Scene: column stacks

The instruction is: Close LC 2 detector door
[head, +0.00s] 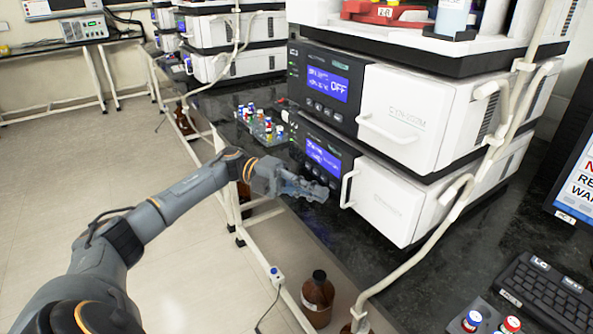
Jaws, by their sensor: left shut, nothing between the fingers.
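A stack of two white and black instrument modules stands on the black bench. The upper module has a white door (405,105) with a bar handle (390,130) and a blue display (328,83) reading OFF. The lower module has a white door (385,205) with an upright handle (348,189) and its own blue display (323,158). The labels are too small to tell which is the LC 2 detector, and I cannot tell whether either door is ajar. My left gripper (315,191) is shut and empty, just left of the lower handle, apparently apart from it. My right gripper is not in view.
A rack of vials (262,127) sits on the bench left of the stack. White tubing (425,245) runs down the stack's right side. A keyboard (545,293) and monitor (576,170) are at right. A brown bottle (318,292) stands below the bench edge.

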